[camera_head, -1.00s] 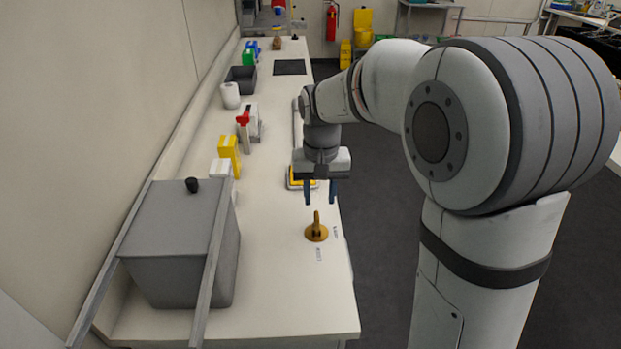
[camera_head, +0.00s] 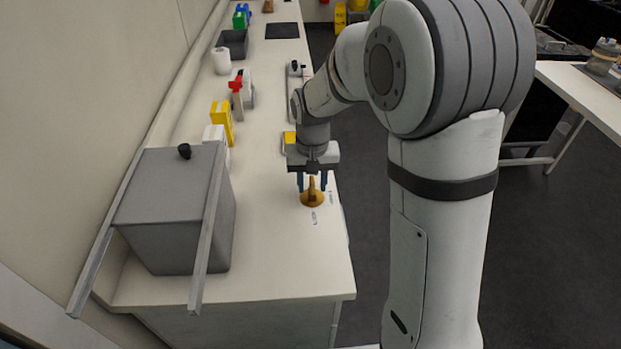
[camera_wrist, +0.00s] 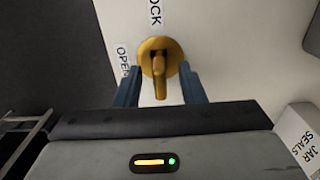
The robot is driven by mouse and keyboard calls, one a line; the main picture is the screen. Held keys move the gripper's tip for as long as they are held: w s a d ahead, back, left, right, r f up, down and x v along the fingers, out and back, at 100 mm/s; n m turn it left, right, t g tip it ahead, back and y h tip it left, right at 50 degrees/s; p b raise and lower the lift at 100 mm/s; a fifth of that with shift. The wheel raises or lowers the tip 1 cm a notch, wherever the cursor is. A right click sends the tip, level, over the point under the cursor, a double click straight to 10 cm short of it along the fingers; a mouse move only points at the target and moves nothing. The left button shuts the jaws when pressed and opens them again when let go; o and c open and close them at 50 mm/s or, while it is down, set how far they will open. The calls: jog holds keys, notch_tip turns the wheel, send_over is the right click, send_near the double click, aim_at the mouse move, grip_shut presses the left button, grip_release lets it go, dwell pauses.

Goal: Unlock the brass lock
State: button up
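The brass lock (camera_head: 313,199) is a round brass disc with an upright lever, mounted on the white bench top near its right edge. In the wrist view the lock (camera_wrist: 160,60) sits ahead of my fingers, its lever pointing toward me, with the printed words "OPEN" and a partly cut-off "...OCK" on the bench beside it. My gripper (camera_head: 312,186) hangs just above the lock with its blue fingers apart. In the wrist view my gripper (camera_wrist: 160,88) is open, one finger on each side of the lever, with gaps between them; I cannot tell that either touches it.
A grey lidded box (camera_head: 180,220) with two metal rails stands at the left front. A yellow item (camera_head: 221,122), a red-topped item (camera_head: 236,92), a white roll (camera_head: 221,61) and a dark bin (camera_head: 232,43) line the wall.

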jog(key=shift+c, duration=0.5)
grip_shut()
jog(key=shift+s+f, duration=0.15)
jog(key=shift+f, duration=0.15)
jog(key=m, duration=0.4)
jog(key=shift+m, duration=0.4)
jog(key=shift+f, duration=0.1)
